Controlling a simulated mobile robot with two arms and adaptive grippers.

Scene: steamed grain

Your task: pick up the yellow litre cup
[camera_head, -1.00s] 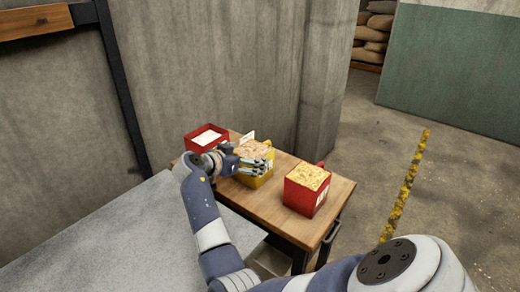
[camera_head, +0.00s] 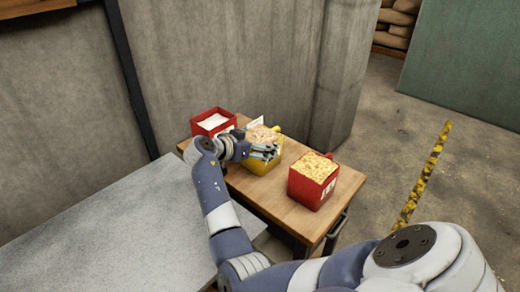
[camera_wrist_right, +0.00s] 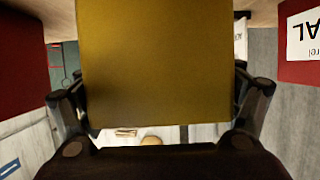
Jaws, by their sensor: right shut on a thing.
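The yellow litre cup (camera_head: 266,168) is a square box with pale grain heaped in its top. It stands on the wooden table between two red boxes. My right gripper (camera_head: 262,152) is at its near side, shut on it, with fingers on both sides of it. In the right wrist view the cup's plain yellow wall (camera_wrist_right: 155,65) fills the space between the fingers of the right gripper (camera_wrist_right: 160,105). I cannot see a clear gap under the cup. My left gripper is not in view.
A red box with golden grain (camera_head: 313,182) stands to the right on the wooden table (camera_head: 285,212). A red box with white contents (camera_head: 212,122) stands to the left. A grey worktop (camera_head: 110,225) is at the near left. A concrete wall (camera_head: 220,60) rises behind.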

